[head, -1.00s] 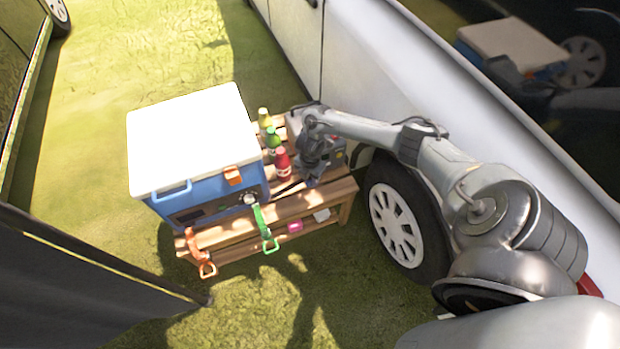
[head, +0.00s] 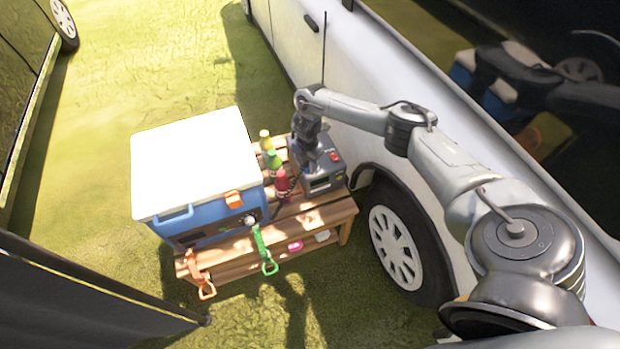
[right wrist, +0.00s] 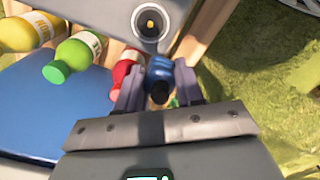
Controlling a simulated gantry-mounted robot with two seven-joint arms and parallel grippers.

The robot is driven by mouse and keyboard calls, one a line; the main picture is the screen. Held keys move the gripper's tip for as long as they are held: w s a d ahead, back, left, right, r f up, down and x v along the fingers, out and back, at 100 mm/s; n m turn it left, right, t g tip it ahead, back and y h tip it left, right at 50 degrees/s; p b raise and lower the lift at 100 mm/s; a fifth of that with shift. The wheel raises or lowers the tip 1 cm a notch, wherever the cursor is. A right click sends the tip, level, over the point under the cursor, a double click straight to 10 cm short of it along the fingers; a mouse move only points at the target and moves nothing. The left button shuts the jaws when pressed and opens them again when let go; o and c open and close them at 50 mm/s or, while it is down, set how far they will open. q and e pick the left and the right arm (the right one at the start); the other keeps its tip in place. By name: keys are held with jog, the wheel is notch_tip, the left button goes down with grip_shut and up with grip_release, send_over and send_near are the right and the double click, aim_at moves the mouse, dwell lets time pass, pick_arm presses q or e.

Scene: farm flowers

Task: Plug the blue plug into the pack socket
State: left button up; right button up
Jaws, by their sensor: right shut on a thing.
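The blue plug (right wrist: 159,72) is held between the fingers of my right gripper (right wrist: 160,88) in the right wrist view. The jaws are shut on its sides. A round grey socket (right wrist: 150,22) with a dark inside and a small yellowish centre shows just above the plug in that view; a gap appears between them. In the head view the dark grey pack (head: 325,172) stands on the wooden bench, with my right gripper (head: 308,166) over its left side. The plug is hidden there. My left gripper is not in view.
A blue cooler with a white lid (head: 195,165) fills the bench's left side. Yellow, green and red bottles (head: 273,160) stand close between cooler and pack. A white car (head: 345,60) is right behind the bench (head: 325,218). Orange and green straps hang in front.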

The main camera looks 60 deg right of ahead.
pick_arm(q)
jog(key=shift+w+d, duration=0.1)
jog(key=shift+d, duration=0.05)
pick_arm(e)
jog(key=d+r, duration=0.1)
jog(key=d, duration=0.1)
jog(key=d+r, duration=0.2)
jog(key=shift+w+d+r, duration=0.1)
jog(key=shift+w+d, duration=0.05)
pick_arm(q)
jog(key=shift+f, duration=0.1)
pick_arm(e)
notch_tip(320, 180, down, 3)
jog(key=b, duration=0.3)
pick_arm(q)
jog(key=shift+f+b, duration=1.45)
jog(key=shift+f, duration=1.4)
pick_arm(e)
jog(key=shift+f, duration=1.4)
pick_arm(q)
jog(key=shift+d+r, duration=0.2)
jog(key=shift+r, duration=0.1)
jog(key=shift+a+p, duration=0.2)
jog(key=shift+p, duration=0.1)
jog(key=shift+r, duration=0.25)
